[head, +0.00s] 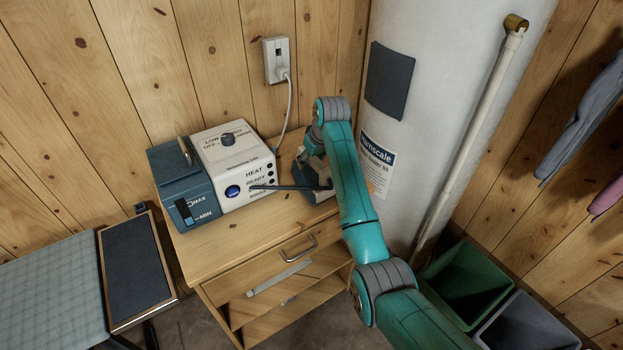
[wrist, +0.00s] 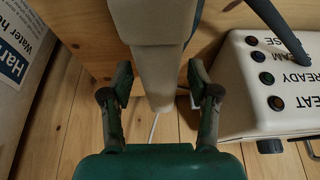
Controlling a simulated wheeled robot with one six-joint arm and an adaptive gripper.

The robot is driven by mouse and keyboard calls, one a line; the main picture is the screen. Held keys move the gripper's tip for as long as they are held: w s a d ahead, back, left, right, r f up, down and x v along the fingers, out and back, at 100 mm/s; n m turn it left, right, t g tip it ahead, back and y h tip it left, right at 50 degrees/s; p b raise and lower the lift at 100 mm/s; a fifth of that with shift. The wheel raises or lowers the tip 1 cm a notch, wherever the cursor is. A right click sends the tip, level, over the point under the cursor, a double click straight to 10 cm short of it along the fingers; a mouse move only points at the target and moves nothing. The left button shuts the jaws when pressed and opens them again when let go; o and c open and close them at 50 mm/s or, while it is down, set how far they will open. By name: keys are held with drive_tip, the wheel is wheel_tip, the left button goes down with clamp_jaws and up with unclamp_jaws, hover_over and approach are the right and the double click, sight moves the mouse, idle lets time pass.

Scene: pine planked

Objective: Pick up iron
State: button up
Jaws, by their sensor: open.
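The iron (head: 323,191) stands on the wooden cabinet top, right of the white and blue steam station (head: 240,170). In the head view my arm and gripper (head: 311,152) cover much of it. In the wrist view a pale, tapering part that looks like the iron's handle (wrist: 155,62) lies between my gripper's (wrist: 159,82) two fingers. The fingers are apart, one on each side of it. I cannot tell whether either finger touches it. The station's labelled button panel (wrist: 275,85) is to the right in the wrist view.
The cabinet (head: 210,252) has a drawer and open shelves. A white water heater (head: 440,90) stands close on the right. A wall outlet (head: 277,58) with a cord is behind. Green and grey bins (head: 462,285) are lower right, and an ironing board (head: 50,290) is left.

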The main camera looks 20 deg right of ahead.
drive_tip(key=shift+f, duration=0.25)
idle(0.3)
clamp_jaws()
drive_tip(key=shift+r, duration=0.1)
